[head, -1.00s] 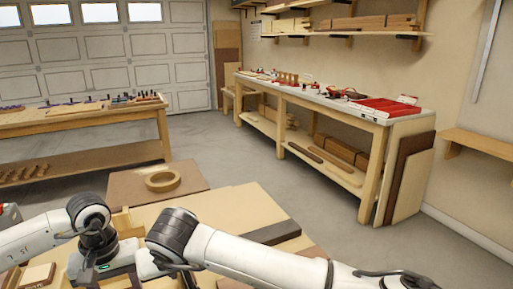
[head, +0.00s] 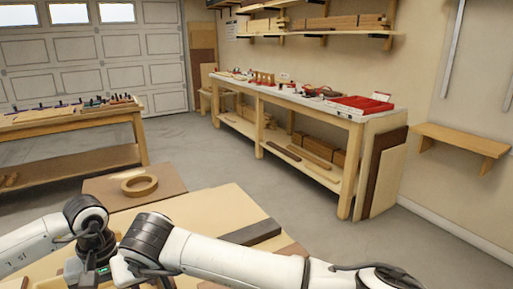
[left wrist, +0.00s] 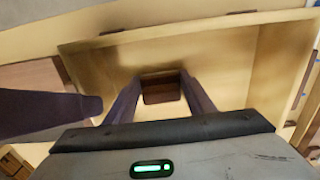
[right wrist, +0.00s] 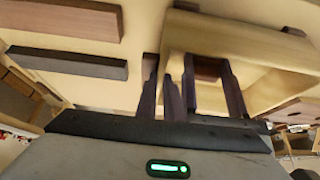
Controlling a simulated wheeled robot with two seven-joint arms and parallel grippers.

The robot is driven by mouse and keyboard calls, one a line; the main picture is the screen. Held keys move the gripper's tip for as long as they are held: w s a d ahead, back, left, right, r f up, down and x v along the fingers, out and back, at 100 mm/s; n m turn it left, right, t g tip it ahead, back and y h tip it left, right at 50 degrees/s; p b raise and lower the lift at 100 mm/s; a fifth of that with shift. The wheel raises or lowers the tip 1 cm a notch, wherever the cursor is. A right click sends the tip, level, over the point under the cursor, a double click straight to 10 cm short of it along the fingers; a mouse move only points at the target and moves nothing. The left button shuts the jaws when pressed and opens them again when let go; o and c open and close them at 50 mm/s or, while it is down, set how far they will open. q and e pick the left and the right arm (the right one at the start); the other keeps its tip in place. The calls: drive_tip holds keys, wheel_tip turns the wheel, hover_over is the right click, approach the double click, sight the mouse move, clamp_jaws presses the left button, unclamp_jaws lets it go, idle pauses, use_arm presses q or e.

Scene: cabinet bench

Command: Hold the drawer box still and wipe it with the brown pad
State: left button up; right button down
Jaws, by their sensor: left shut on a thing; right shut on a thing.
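The drawer box (left wrist: 255,60) is an open, light wood box; in the left wrist view it spans most of the picture, and it shows in the right wrist view (right wrist: 270,45). In the head view my arms hide most of the box.
A dark strip (head: 250,232) lies on the bench top (head: 205,208), right of my grippers. In the right wrist view a dark bar (right wrist: 70,61) and a brown block (right wrist: 65,18) lie left of the box. A wooden ring (head: 140,185) lies on a lower board beyond the bench.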

drive_tip(key=shift+s+d+f, duration=0.1)
drive_tip(key=shift+d+f, duration=0.05)
drive_tip(key=shift+f, duration=0.2)
use_arm(q)
wheel_tip(320, 180, up, 11)
idle(1.0)
